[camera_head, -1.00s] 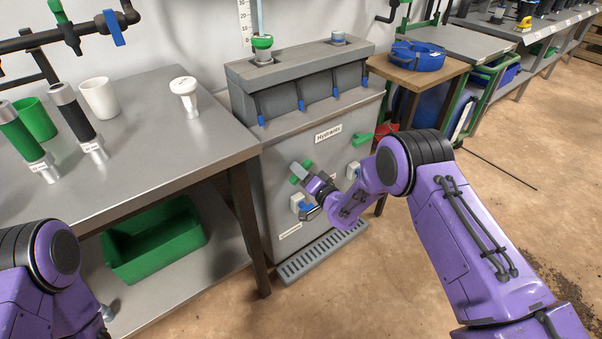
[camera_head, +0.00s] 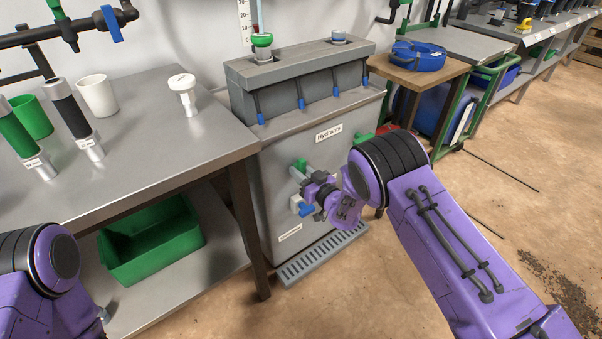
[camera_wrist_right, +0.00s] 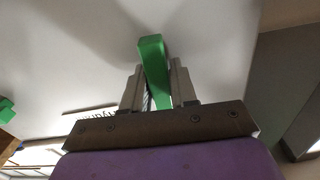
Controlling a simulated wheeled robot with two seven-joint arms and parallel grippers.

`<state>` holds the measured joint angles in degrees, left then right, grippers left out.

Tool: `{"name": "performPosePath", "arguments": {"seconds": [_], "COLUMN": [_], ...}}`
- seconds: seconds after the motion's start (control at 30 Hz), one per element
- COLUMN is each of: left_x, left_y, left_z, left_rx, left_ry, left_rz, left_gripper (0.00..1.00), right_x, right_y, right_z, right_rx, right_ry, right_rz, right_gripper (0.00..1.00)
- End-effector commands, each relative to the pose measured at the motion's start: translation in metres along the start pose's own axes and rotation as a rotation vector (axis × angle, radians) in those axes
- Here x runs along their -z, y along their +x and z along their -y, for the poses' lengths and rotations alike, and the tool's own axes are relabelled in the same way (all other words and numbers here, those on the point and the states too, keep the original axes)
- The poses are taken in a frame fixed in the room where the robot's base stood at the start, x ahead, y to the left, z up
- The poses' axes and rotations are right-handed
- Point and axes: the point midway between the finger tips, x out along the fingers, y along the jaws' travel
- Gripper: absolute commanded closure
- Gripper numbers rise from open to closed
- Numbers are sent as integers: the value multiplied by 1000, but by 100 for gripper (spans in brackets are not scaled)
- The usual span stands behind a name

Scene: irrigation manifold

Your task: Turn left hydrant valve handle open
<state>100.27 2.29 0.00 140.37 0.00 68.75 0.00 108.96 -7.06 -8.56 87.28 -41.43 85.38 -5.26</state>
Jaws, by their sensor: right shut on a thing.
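The grey cabinet (camera_head: 340,160) labelled "Hydrants" stands beside the bench. The green left hydrant valve handle (camera_head: 300,163) is at its front left, mostly hidden by my right gripper (camera_head: 303,174). In the right wrist view the handle (camera_wrist_right: 152,65) passes between the two fingers of the right gripper (camera_wrist_right: 156,85), which is shut on it. A blue and white outlet (camera_head: 301,207) sits below the handle. My left arm shows at the lower left, but its gripper is out of view.
Another green handle (camera_head: 362,139) is on the cabinet's right, partly behind my right arm. A drain grate (camera_head: 322,255) lies at the cabinet's foot. The metal bench (camera_head: 150,130) holds cups and cylinders. A green crate (camera_head: 150,245) is on its lower shelf.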

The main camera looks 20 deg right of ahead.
Motion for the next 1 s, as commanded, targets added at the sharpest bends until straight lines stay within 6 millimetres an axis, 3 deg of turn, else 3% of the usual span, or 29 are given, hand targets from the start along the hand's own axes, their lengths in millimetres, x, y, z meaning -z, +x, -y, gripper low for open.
{"name": "performPosePath", "arguments": {"seconds": [0.3,0.83,0.87,0.9,1.0], "left_x": [-1,-1,-1,-1,-1], "left_y": [3,3,3,3,3], "left_z": [0,0,0,0,0], "left_rx": [0,0,0,0,0], "left_ry": [0,0,0,0,0], "left_rz": [0,0,0,0,0], "left_gripper": [14,14,14,14,14], "right_x": [-2,-2,-2,-2,-1], "right_y": [-1,-1,-1,-1,-1], "right_z": [0,0,0,0,0], "right_rx": [-1,-1,-1,-1,-1], "right_ry": [-111,-133,-133,-132,-131], "right_rz": [5,5,4,4,3], "right_gripper": [100,100,62,54,54]}}
